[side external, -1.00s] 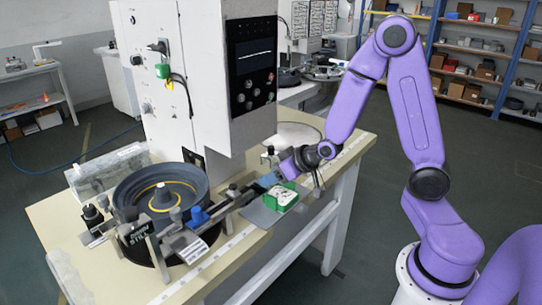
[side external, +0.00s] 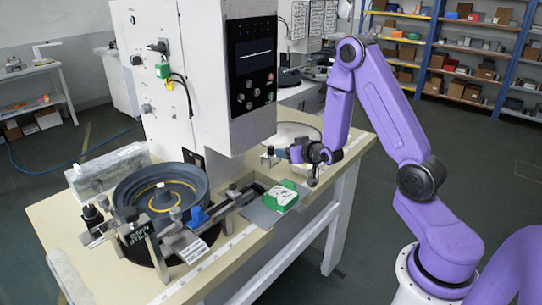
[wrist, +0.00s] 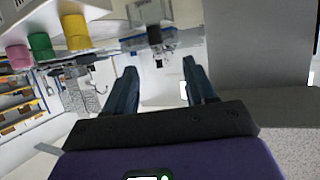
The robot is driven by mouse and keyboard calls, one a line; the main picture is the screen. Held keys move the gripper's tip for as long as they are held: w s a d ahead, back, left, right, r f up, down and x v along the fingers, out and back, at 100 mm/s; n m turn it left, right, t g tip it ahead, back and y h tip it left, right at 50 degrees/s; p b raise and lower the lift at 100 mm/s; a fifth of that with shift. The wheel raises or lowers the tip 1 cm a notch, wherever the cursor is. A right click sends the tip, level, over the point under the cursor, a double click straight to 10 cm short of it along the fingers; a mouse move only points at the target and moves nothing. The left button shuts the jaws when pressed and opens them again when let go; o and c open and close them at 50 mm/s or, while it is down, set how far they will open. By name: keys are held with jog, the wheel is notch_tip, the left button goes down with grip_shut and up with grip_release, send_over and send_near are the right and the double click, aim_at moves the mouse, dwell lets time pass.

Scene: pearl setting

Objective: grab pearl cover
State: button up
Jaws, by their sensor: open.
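No part is marked as the pearl cover, so I cannot tell for sure which thing it is. A small green and white block (side external: 281,196) sits on a grey plate (side external: 258,216) at the table's front edge. My gripper (side external: 282,153) is above and behind this block, apart from it, beside the white machine. In the wrist view my gripper (wrist: 160,76) shows two dark blue fingers spread apart with nothing between them. The block cannot be made out in the wrist view.
A dark round basin (side external: 127,200) with a metal bar fixture (side external: 230,203) stands left on the table (side external: 60,215). The tall white machine (side external: 190,75) is close to my gripper's left. Pink, green and yellow cylinders (wrist: 40,46) show at the wrist view's upper left.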

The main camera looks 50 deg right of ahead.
aim_at(272, 147)
jog(key=x, duration=0.8)
jog(key=shift+w+d+f, duration=0.1)
jog(key=shift+w+f, duration=0.05)
jog(key=shift+w, duration=0.1)
jog(key=shift+w+d+f, duration=0.25)
jog(key=shift+w+d, duration=0.2)
jog(key=shift+w, duration=0.3)
jog(key=shift+w+d+f, duration=0.3)
jog(key=shift+w+d, duration=0.15)
jog(key=shift+w, duration=0.35)
jog(key=shift+x, duration=0.85)
jog(key=shift+c, duration=0.3)
grip_shut()
